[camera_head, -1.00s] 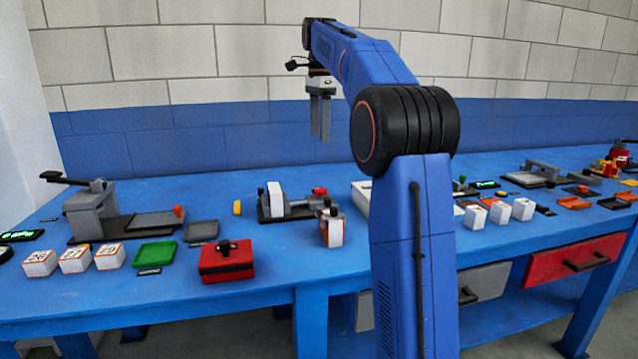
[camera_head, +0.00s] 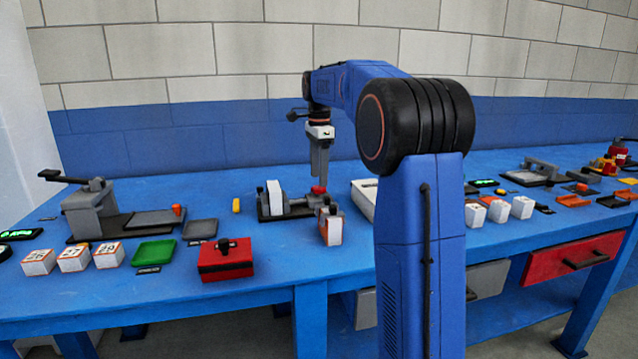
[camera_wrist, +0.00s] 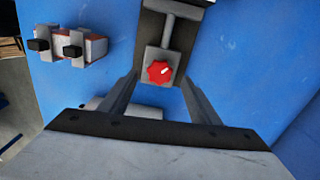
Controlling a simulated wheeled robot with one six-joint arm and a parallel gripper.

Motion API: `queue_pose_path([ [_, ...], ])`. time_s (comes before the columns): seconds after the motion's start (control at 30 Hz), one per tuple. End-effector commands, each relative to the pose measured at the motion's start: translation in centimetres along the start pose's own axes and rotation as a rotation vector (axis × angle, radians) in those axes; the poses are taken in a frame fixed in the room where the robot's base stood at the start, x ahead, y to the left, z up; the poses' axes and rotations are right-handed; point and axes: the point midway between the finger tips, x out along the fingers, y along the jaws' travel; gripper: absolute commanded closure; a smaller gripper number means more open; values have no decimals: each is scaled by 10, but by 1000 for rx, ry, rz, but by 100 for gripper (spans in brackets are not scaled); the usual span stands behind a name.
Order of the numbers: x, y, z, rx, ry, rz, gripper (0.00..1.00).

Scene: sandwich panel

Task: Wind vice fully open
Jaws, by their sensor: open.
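The vice (camera_head: 292,211) stands on the blue bench, with a dark base, a pale upright piece at its left end and a red knob (camera_head: 319,190) at its right end. In the wrist view the red knob (camera_wrist: 159,71) sits on a grey block (camera_wrist: 164,55) with a grey rod leading away from it. My gripper (camera_head: 319,174) points down just above the knob. In the wrist view my gripper (camera_wrist: 161,80) is open, its two fingers apart with the knob between them in the picture. I see no contact with the knob.
A white-and-orange piece with a dark knob (camera_head: 331,226) stands close in front of the vice. A red box (camera_head: 226,262), a green tray (camera_head: 155,253) and a grey lever device (camera_head: 92,212) lie to the left. A white box (camera_head: 364,198) is just right of the vice.

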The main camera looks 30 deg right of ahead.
Motion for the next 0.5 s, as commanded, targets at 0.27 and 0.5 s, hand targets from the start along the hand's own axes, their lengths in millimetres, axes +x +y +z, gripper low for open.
queue_pose_path([
  [0.27, 30, 0, 0, 0, 0, 0, 43],
  [0.5, 35, 0, 0, 0, 0, 0, 43],
])
